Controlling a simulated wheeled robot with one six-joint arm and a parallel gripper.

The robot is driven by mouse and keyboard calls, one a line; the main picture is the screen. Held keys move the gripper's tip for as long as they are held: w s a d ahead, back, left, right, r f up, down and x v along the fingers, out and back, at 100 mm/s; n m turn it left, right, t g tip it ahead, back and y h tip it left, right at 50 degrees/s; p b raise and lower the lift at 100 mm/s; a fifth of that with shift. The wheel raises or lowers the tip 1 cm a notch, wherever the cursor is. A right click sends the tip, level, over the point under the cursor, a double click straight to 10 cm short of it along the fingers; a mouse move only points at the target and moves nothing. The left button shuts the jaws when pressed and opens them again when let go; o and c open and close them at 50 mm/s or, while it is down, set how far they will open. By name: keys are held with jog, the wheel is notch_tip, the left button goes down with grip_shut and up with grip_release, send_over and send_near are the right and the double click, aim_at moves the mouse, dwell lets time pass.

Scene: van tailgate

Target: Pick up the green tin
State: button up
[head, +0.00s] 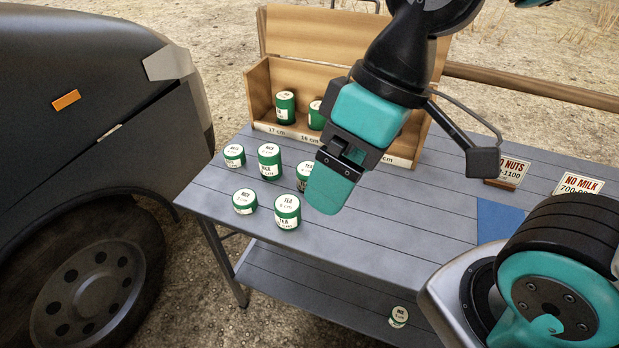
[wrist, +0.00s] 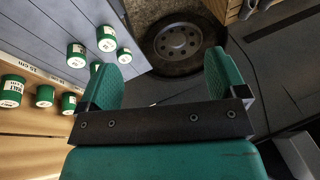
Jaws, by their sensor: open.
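Several green tins with white lids and labels stand upright on the grey slatted table, among them a taller tin (head: 269,162), a short tin (head: 234,156), another short tin (head: 245,202) and a tin marked TEA (head: 287,211). Another tin (head: 303,177) is partly hidden behind my gripper (head: 333,188). Two more tins, one at the left (head: 285,108) and one beside it (head: 316,117), stand in the wooden box. My gripper is open and empty above the table. In the wrist view, tins (wrist: 76,55) lie left of the spread fingers, with nothing between them.
The wooden box (head: 257,88) has numbered cm labels along its front. A dark van (head: 75,85) is close at left. A NO NUTS sign (head: 512,170), a NO MILK sign (head: 579,184) and a blue patch (head: 499,219) are at right. One tin (head: 398,317) sits below the tabletop.

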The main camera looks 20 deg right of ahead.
jog(key=w+d+f+n+h+b, duration=0.1)
jog(key=w+f+n, duration=0.1)
jog(key=w, duration=0.4)
jog(key=w+d+f+n+h, duration=0.1)
jog(key=w+f, duration=0.1)
jog(key=w, duration=0.5)
jog(key=n+h+b, duration=0.2)
jog(key=n, duration=0.3)
send_over(309, 163)
jog(key=s+a, duration=0.1)
jog(key=s, duration=0.2)
notch_tip(309, 163, down, 8)
jog(key=f, duration=1.2)
jog(key=shift+w, duration=0.3)
jog(key=shift+w+d+f+p, duration=0.1)
jog(key=shift+w+f+p, duration=0.1)
jog(key=shift+f, duration=1.2)
jog(key=shift+w+f+p, duration=0.1)
jog(key=shift+w+f, duration=0.1)
jog(key=shift+f, duration=1.2)
jog(key=c, duration=1.1)
jog(key=shift+o, duration=0.2)
jog(key=shift+r, duration=0.1)
